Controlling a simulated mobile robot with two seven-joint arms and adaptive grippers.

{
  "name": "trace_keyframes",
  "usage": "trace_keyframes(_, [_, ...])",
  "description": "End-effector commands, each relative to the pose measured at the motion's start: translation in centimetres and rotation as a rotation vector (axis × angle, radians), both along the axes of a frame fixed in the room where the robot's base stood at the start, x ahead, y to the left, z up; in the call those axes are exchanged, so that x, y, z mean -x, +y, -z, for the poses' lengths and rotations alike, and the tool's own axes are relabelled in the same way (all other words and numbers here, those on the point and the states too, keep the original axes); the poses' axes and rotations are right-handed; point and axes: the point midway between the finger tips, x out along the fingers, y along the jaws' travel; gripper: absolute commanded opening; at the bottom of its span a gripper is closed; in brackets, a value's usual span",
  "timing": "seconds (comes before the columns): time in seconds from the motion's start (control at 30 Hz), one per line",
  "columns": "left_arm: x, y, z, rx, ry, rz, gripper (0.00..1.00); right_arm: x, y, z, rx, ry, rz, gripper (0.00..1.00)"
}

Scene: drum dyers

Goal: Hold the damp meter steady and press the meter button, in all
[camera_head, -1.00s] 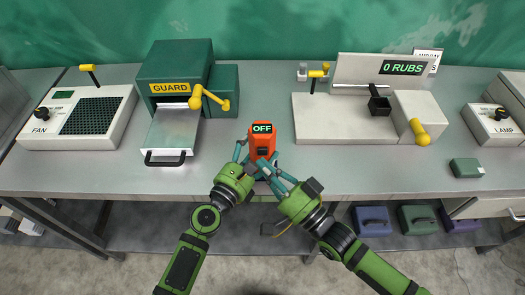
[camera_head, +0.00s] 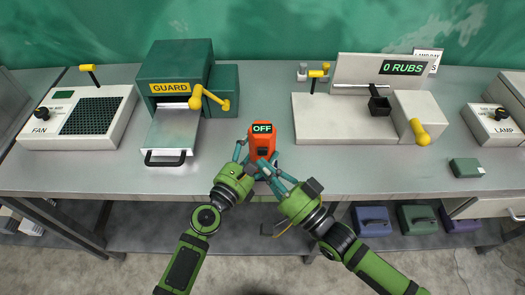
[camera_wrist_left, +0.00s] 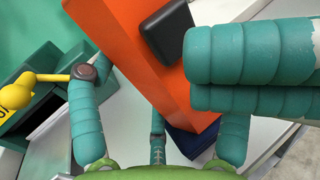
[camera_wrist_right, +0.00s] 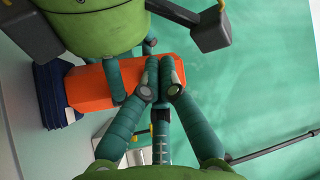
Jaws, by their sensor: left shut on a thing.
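The damp meter (camera_head: 263,142) is orange with a display reading OFF and stands upright near the bench's front edge. My left gripper (camera_head: 256,156) is shut around its body; in the left wrist view its fingers flank the orange case (camera_wrist_left: 140,60). The dark meter button (camera_wrist_left: 166,32) is on the near face, and also shows small in the head view (camera_head: 263,152). My right gripper (camera_head: 262,170) has its fingertips together, empty, just in front of the meter below the button. In the right wrist view the closed fingertips (camera_wrist_right: 160,85) overlap the meter; whether they touch it cannot be told.
A green guard machine (camera_head: 180,70) with a metal tray stands left of the meter, and a rub tester (camera_head: 340,120) reading 0 RUBS stands right. A fan box (camera_head: 80,120) and lamp box (camera_head: 494,125) lie farther out. A small green block (camera_head: 466,168) lies at right.

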Motion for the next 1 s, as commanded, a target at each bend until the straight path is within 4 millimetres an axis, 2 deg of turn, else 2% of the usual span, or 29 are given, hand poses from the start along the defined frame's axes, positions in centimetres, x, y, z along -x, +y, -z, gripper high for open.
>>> trace_keyframes(1.0, [0.0,0.0,0.0,0.000,0.001,0.000,0.33,-1.1,0.0,0.0,-0.001,-0.001,-0.001,0.00])
